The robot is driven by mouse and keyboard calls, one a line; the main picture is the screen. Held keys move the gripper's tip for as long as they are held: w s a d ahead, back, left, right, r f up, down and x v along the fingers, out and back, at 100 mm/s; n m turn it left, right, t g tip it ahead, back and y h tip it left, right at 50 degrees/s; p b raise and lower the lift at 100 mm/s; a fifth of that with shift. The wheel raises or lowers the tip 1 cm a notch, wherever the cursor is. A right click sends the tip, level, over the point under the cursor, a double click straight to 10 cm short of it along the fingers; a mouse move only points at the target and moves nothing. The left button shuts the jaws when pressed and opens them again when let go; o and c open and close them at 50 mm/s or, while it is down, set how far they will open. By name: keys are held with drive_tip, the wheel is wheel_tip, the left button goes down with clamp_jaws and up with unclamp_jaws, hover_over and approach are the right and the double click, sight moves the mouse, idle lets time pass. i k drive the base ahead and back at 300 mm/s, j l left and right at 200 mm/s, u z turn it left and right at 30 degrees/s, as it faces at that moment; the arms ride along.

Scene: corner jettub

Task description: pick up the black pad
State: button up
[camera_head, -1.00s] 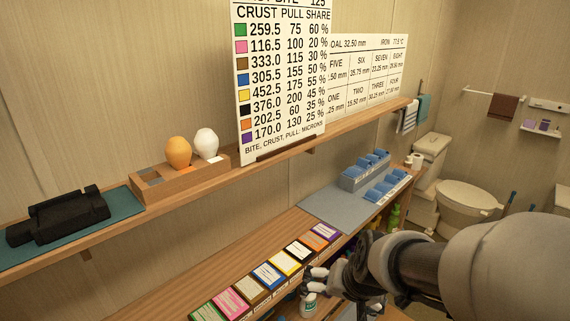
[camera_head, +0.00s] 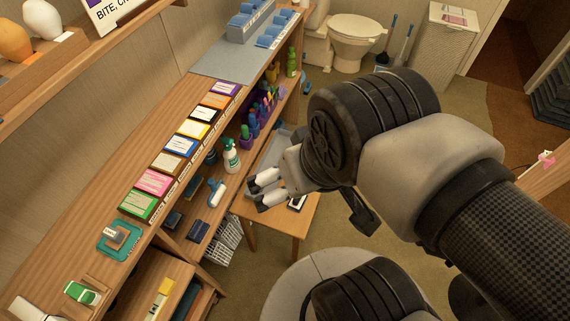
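The black pad (camera_head: 207,115) is a flat square with a white label and a black border. It lies on the wooden shelf in a slanting row of coloured pads, between the yellow-edged pad (camera_head: 194,129) and the orange-edged pad (camera_head: 217,101). My gripper (camera_head: 259,190) is right of and nearer than the pad row, over the small wooden table, apart from the black pad. Its two pale fingers stand apart with a gap between them, and nothing shows in it.
A green spray bottle (camera_head: 231,157) and a rack of coloured bottles (camera_head: 262,108) stand right of the row on a lower level. A grey mat (camera_head: 222,62) with blue trays lies behind it. A teal stamp-like block (camera_head: 119,240) lies at the near end.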

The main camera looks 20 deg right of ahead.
sight(297, 205)
drive_tip(key=u, duration=1.8)
drive_tip(key=z, duration=2.3)
drive_tip(key=i+l+u, duration=0.15)
drive_tip(key=l, duration=0.35)
drive_tip(key=l+u, duration=0.1)
drive_tip(key=l, duration=0.4)
